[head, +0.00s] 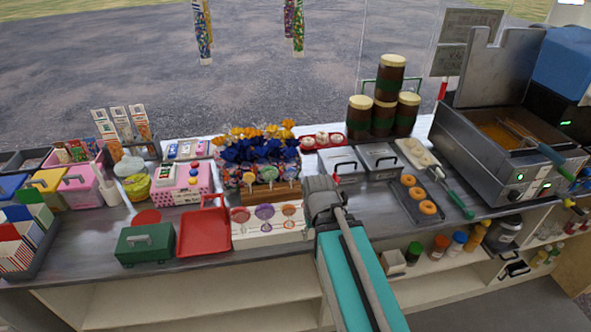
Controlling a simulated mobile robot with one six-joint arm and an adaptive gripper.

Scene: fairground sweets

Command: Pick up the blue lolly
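No lolly shows clearly as plain blue. A white panel (252,238) on the counter front carries round lolly shapes: one red (240,214), one purple-blue (265,211) and one orange-red (289,210); I cannot tell if these are real or printed. Behind it is a wooden stand (257,195) with small pale tops. Further back, a display of dark blue and orange wrapped sweets (258,150) fills a patterned box. My gripper (334,180) is over the counter, just right of the stand and apart from the lolly shapes. Its fingers are mostly hidden by my arm.
A red tray (205,232) and a green box (146,244) stand to the left. Metal lidded bins (380,160) and a doughnut tray (405,204) lie to the right, near a fryer (500,140). Stacked jars (384,100) stand behind. Strips of sweets (202,32) hang above.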

